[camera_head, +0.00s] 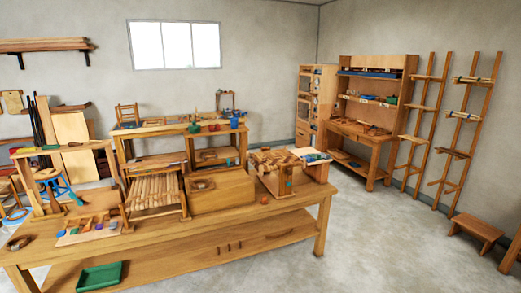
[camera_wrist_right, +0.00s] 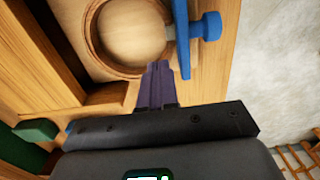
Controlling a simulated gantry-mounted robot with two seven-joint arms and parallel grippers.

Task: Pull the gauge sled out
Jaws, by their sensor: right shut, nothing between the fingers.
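In the right wrist view my right gripper (camera_wrist_right: 158,72) is shut, its purple fingers together and nothing held between them. The fingertips are at the lower edge of a round wooden ring (camera_wrist_right: 133,38). A blue upright part with a round blue knob (camera_wrist_right: 208,27) stands just right of the fingertips; I cannot tell whether they touch it. I cannot tell for sure which piece is the gauge sled. In the head view neither gripper shows.
In the head view a long wooden workbench (camera_head: 255,222) carries racks, boxes and small tools. A green tray (camera_head: 100,276) sits on its lower shelf. Ladder racks (camera_head: 470,130) and a low stool (camera_head: 475,231) stand at right. The floor (camera_head: 400,240) between is clear.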

